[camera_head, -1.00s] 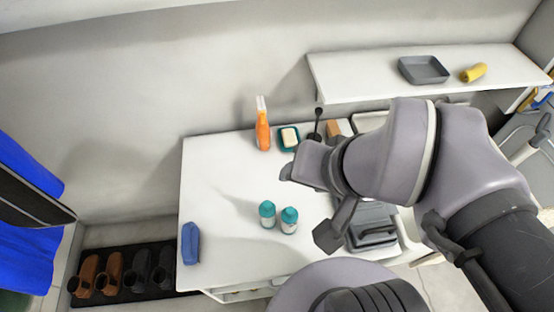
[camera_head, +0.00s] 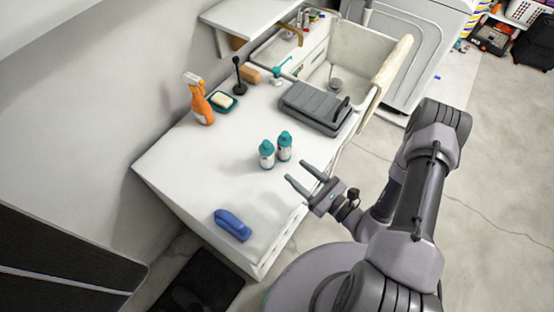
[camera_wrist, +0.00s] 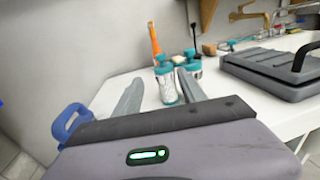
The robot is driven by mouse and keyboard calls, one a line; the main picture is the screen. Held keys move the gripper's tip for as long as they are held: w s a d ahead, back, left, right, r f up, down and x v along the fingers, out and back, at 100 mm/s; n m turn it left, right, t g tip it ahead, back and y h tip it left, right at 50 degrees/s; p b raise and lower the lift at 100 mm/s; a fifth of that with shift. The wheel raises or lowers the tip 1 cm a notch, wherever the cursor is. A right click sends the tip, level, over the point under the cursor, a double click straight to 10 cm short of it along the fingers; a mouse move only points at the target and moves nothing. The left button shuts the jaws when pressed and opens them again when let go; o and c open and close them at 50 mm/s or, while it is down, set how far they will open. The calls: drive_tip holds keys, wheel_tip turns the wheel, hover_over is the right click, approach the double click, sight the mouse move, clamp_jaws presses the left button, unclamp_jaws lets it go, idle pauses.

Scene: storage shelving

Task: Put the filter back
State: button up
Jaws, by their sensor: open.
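No thing in view is plainly marked as the filter. A dark grey, flat, ribbed case with a handle (camera_head: 315,108) lies on the white counter (camera_head: 185,165) beside the sink; I cannot tell if it is the filter. It also shows at the right of the wrist view (camera_wrist: 275,70). My gripper (camera_head: 297,173) is open and empty at the counter's front edge, fingers pointing toward two teal-capped bottles (camera_head: 266,155) (camera_head: 285,147). The wrist view shows the bottles beyond the open fingers (camera_wrist: 160,82), apart from them.
A blue object (camera_head: 232,224) lies at the counter's near end. An orange spray bottle (camera_head: 200,103), a soap dish (camera_head: 222,101) and a brown block (camera_head: 251,75) stand along the wall. The sink (camera_head: 340,70) and a white appliance (camera_head: 405,45) are behind.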

sight(268, 146)
drive_tip(key=b+x, duration=0.2)
drive_tip(key=x, duration=0.9)
drive_tip(key=shift+w+a+f, duration=0.1)
drive_tip(key=shift+w, duration=0.3)
drive_tip(key=b+x, duration=0.1)
drive_tip(key=x, duration=0.4)
drive_tip(key=shift+w+a, duration=0.25)
drive_tip(key=shift+w, duration=0.05)
clamp_jaws()
